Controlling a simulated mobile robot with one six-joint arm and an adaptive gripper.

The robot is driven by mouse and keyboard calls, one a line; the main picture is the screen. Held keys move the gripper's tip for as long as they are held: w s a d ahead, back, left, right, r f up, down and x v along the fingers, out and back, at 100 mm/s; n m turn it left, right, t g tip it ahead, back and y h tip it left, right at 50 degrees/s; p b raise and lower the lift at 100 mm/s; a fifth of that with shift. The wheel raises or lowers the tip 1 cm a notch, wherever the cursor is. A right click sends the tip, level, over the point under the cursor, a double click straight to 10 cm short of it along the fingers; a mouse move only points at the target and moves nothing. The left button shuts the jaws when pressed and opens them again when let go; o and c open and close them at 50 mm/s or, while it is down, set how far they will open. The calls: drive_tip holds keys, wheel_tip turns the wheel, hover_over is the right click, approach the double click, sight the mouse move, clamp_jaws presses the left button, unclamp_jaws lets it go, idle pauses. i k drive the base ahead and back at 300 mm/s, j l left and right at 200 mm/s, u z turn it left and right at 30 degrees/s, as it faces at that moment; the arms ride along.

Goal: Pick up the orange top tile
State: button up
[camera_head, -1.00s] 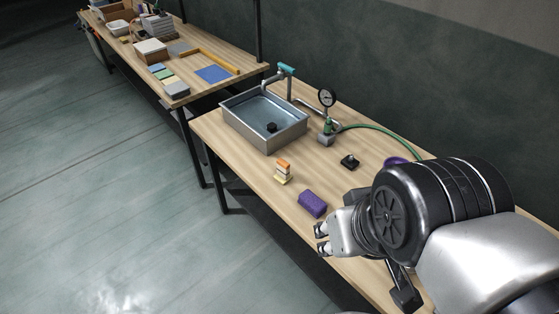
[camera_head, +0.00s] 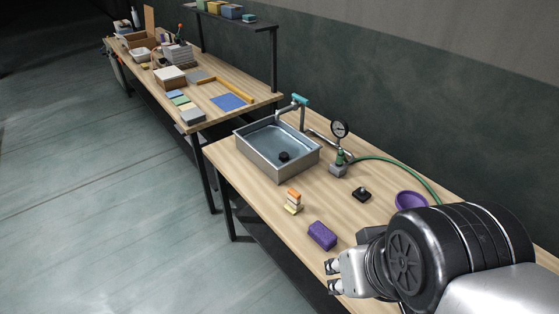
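A small piece with an orange top (camera_head: 294,192) stands on the near bench, in front of the sink. Below the orange is a pale part and a yellowish base; at this size I cannot tell whether these are separate tiles. My gripper (camera_head: 331,276) is at the bench's front edge, nearer to me and to the right of the orange piece. Its two fingertips are apart with nothing between them. It does not touch the orange piece, and the purple block lies between them.
The near bench (camera_head: 262,208) holds a purple block (camera_head: 322,236), metal sink (camera_head: 251,146), gauge (camera_head: 340,129) with green hose, black knobbed piece (camera_head: 361,194) and purple bowl (camera_head: 411,200). The far bench carries colored tiles, a blue sheet (camera_head: 228,102) and boxes. Floor at left is clear.

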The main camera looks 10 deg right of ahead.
sight(292, 206)
drive_tip(key=i+j+z, duration=0.15)
drive_tip(key=i+j, duration=0.55)
drive_tip(key=i+j+z, duration=0.15)
drive_tip(key=i+j, duration=0.45)
drive_tip(key=j, duration=0.2)
